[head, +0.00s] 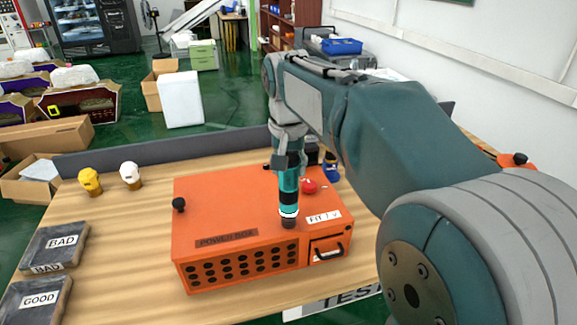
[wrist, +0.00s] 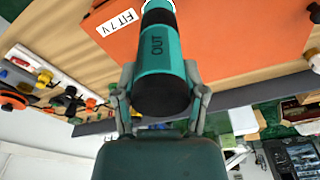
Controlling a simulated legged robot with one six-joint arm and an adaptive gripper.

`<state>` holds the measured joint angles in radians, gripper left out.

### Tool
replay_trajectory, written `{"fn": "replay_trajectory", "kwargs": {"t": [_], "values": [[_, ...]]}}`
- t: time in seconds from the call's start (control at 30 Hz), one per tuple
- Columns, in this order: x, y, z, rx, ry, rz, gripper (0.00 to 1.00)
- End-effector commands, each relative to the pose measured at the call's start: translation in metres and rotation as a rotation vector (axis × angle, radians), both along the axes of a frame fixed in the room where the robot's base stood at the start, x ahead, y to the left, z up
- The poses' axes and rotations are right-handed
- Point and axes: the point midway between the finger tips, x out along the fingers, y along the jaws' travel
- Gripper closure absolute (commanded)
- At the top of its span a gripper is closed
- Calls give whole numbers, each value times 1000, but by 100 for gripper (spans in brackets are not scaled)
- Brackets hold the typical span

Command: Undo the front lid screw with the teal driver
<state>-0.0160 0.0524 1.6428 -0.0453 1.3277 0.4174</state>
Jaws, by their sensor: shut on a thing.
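The orange power box (head: 215,215) sits on the wooden table. My gripper (head: 289,165) is shut on the teal driver (head: 289,190) and holds it upright over the lid, near its front edge. The driver's dark lower end meets the lid in the picture, left of the "FIT" label; I cannot tell whether it touches. The front lid screw is not visible there. In the wrist view, the fingers of my gripper (wrist: 160,95) grip both sides of the driver (wrist: 158,50), which reads "OUT". A black knob (head: 179,204) stands at the lid's left edge.
A red button (head: 309,186) is on the lid close to the driver. Yellow (head: 90,181) and white (head: 131,176) bulb-like pieces stand at the left. "BAD" (head: 75,228) and "GOOD" (head: 58,290) trays lie at the front left. A blue item (head: 331,167) stands behind the box.

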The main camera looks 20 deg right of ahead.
Motion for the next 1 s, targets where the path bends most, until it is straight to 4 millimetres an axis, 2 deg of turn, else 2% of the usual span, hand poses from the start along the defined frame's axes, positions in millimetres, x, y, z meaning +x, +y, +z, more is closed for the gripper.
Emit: {"fn": "replay_trajectory", "kwargs": {"t": [0.43,1.0], "values": [[0,0,-2,1,9,0,100],[0,0,39,0,0,0,100]]}}
